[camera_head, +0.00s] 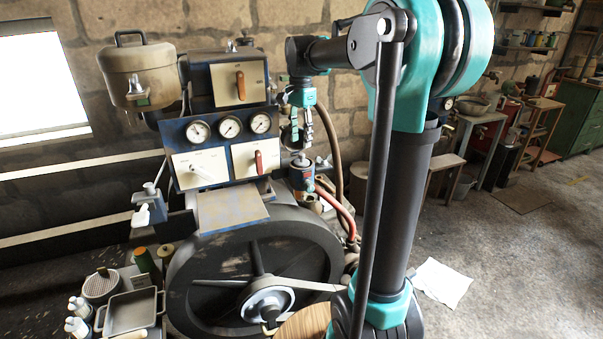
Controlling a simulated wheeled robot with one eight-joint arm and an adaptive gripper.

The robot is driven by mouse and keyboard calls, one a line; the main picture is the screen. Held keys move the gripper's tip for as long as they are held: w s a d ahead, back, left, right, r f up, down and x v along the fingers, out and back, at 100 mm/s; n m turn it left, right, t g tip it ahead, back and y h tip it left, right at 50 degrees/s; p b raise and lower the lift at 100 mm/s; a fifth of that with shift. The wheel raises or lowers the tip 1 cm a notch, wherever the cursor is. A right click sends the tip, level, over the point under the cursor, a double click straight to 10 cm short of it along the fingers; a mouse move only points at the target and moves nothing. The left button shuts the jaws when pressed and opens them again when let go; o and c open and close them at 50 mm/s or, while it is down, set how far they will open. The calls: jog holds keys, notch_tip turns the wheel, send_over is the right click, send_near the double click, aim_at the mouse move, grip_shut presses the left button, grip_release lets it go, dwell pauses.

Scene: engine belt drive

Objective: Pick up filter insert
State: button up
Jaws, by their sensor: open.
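My gripper (302,138) hangs at the end of my arm, right of the gauge panel, with its fingers pointing down. It is open, and nothing shows between its fingers. No part is plainly recognisable as the filter insert. It may be in or at this canister, or be the round grey part with a mesh-like top (100,286) at the lower left, but I cannot tell which.
The gauge panel (229,126) and a lidded pot (139,72) stand left of my gripper. A large flywheel (254,265) is below. Open floor lies at right.

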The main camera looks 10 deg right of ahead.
aim_at(301, 154)
jog(key=shift+s+d+f, duration=0.1)
jog(key=shift+f, duration=2.75)
jog(key=shift+c, duration=0.6)
grip_shut()
